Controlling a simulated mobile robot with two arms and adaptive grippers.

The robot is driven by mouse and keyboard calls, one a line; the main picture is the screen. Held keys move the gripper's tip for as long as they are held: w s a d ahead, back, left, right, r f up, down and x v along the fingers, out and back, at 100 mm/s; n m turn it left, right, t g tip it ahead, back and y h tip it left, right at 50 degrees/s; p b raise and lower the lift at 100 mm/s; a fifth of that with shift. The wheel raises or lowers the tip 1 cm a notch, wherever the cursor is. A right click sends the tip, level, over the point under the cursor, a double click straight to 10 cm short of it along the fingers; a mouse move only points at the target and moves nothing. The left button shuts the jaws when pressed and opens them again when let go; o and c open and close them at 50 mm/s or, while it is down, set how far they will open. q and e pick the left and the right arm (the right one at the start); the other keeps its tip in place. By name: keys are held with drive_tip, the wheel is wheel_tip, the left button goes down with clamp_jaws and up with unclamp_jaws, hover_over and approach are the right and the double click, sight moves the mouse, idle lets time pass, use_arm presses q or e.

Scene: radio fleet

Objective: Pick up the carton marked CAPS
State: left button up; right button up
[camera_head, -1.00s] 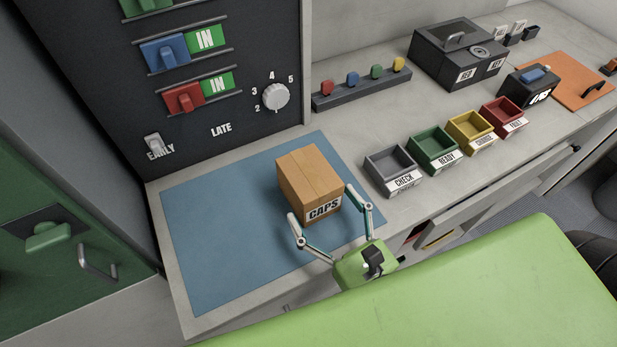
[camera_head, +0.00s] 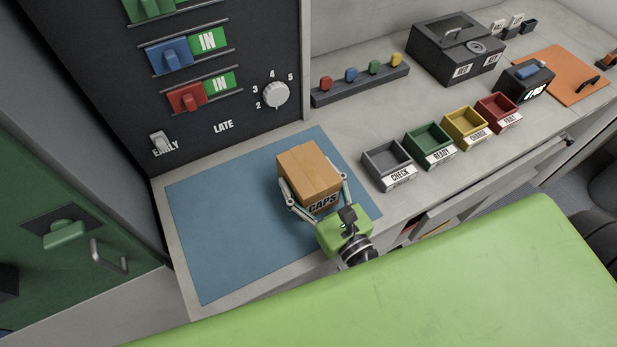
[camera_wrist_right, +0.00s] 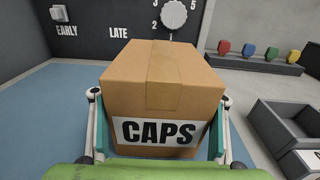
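The brown carton marked CAPS (camera_head: 308,170) stands upright on the blue mat (camera_head: 215,225), near its right side. Its CAPS label faces my right wrist camera, where the carton (camera_wrist_right: 165,80) fills the middle. My right gripper (camera_head: 313,188) is at the carton's label side, with one finger along each of its left and right sides. In the right wrist view the finger pads lie very close to the side walls; I cannot tell whether they press on them. The carton's underside is hidden. My left gripper is not in view.
A grey CHECK bin (camera_head: 387,160) stands right of the mat, followed by green, yellow and red bins. A dark control panel (camera_head: 215,60) rises behind the mat. A rack with coloured pegs (camera_head: 360,87) is at the back. The mat's left part is clear.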

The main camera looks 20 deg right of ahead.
sight(310, 189)
drive_tip(key=c, duration=0.7)
drive_tip(key=shift+o, duration=0.2)
drive_tip(key=shift+r, duration=0.1)
drive_tip(key=shift+r, duration=0.6)
drive_tip(key=s+r, duration=0.1)
drive_tip(key=r, duration=0.1)
drive_tip(key=s+a+r, duration=0.1)
drive_tip(key=s+r, duration=0.1)
drive_tip(key=r, duration=0.1)
drive_tip(key=s+r, duration=0.1)
drive_tip(key=r, duration=0.1)
drive_tip(key=shift+s+a+r+p, duration=0.25)
drive_tip(key=shift+s+r+p, duration=0.05)
drive_tip(key=shift+s+r, duration=0.1)
drive_tip(key=s+a+r, duration=0.2)
drive_tip(key=s+r, duration=0.2)
drive_tip(key=s, duration=0.4)
drive_tip(key=shift+s+a+b, duration=0.25)
drive_tip(key=shift+a+b, duration=0.1)
drive_tip(key=shift+b, duration=0.1)
